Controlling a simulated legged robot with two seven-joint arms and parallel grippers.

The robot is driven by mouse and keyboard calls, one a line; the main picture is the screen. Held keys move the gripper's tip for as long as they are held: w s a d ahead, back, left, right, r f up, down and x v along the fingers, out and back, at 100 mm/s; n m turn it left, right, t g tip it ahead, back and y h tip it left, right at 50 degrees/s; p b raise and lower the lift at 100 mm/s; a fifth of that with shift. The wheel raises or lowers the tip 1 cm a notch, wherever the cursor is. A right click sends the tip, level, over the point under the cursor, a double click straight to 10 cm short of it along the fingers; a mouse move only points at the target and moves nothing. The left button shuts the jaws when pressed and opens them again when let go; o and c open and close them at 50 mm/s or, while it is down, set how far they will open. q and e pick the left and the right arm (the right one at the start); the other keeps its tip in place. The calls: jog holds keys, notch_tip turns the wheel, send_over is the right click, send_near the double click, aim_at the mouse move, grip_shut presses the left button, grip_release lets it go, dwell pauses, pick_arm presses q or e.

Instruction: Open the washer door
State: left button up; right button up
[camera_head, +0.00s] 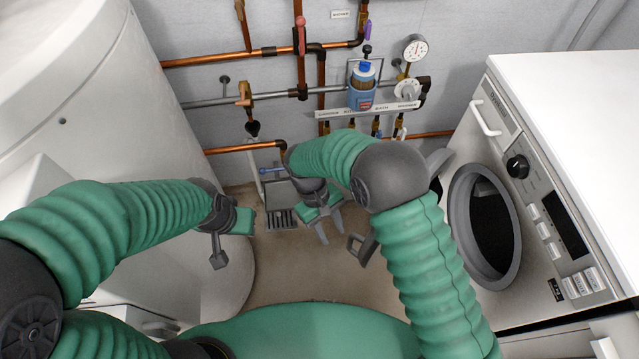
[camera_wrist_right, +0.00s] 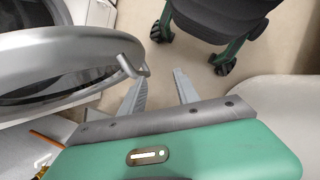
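The white washer (camera_head: 560,110) stands at the right in the head view, with a dark round opening (camera_head: 492,228) inside a grey ring. The door appears swung out to the left, mostly hidden behind my right arm; its grey handle (camera_head: 360,248) shows left of that arm. In the right wrist view, the door's grey rim (camera_wrist_right: 60,50) fills the upper left, and the handle (camera_wrist_right: 130,66) juts from its end. My right gripper (camera_head: 328,230) is open and empty, its fingers (camera_wrist_right: 160,88) beside the handle. My left gripper (camera_head: 230,240) hangs at the left, away from the washer; its finger gap is unclear.
A large white tank (camera_head: 130,110) stands at the left. Copper pipes (camera_head: 265,52), a gauge (camera_head: 415,47) and a shelf with a blue bottle (camera_head: 362,88) are on the back wall. A floor drain (camera_head: 282,219) lies below. Some floor (camera_head: 290,275) is clear between tank and washer.

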jog(key=w+d+p+v, duration=0.1)
jog(key=p+v, duration=0.9)
jog(key=v, duration=0.5)
jog(key=shift+w+d+r, duration=0.15)
jog(key=shift+w+d, duration=0.05)
dwell(0.3)
jog(key=shift+p, duration=0.3)
